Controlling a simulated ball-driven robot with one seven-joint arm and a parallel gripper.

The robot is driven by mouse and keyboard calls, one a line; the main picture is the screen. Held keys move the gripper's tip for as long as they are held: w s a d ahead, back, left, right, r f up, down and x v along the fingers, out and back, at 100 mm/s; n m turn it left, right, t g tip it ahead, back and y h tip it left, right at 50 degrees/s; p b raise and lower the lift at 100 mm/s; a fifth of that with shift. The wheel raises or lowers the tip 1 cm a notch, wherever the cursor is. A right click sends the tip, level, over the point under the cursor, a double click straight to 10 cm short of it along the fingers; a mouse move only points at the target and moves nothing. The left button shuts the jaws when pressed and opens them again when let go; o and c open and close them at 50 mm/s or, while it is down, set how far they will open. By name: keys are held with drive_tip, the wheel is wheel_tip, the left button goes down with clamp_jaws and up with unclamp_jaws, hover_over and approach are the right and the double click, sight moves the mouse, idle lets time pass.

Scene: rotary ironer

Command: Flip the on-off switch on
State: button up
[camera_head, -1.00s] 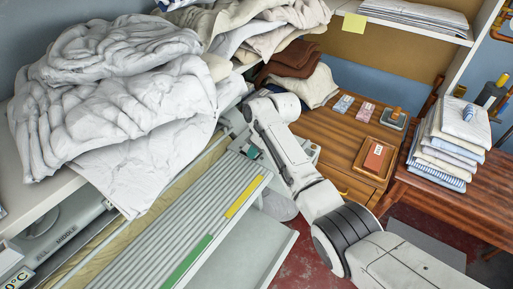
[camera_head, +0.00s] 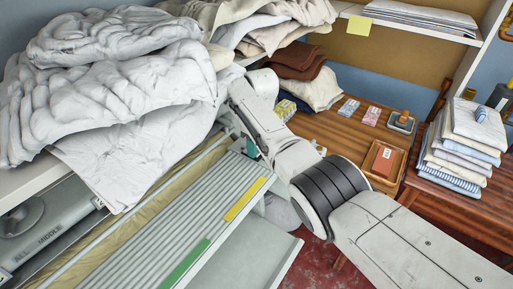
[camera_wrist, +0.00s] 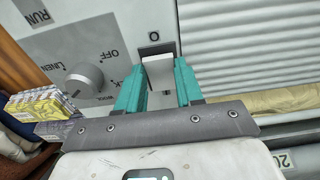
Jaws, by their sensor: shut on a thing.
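The on-off switch (camera_wrist: 161,68) shows in the wrist view as a white lever in a dark slot on the grey control panel (camera_wrist: 110,35), with an "O" mark just above it. My gripper (camera_wrist: 158,82) has teal fingers, one on each side of the lever, and is shut on it. The lever's lower end is between the fingers. In the head view my gripper (camera_head: 251,148) is mostly hidden behind my own arm at the right end of the ironer, and the switch cannot be seen there.
A round grey knob (camera_wrist: 84,80) with "OFF", "LINEN" and "WOOL" labels sits left of the switch. Small boxes (camera_wrist: 40,108) lie beside the panel. Ridged metal (camera_wrist: 250,45) lies to the right. White laundry (camera_head: 110,90) is heaped above the ironer (camera_head: 170,220).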

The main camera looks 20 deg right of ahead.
sight(258, 152)
drive_tip(key=o, duration=1)
drive_tip(key=shift+o, duration=0.2)
wheel_tip(258, 152, up, 11)
drive_tip(key=shift+s+d, duration=0.2)
drive_tip(key=shift+s, duration=0.05)
drive_tip(key=shift+f, duration=0.15)
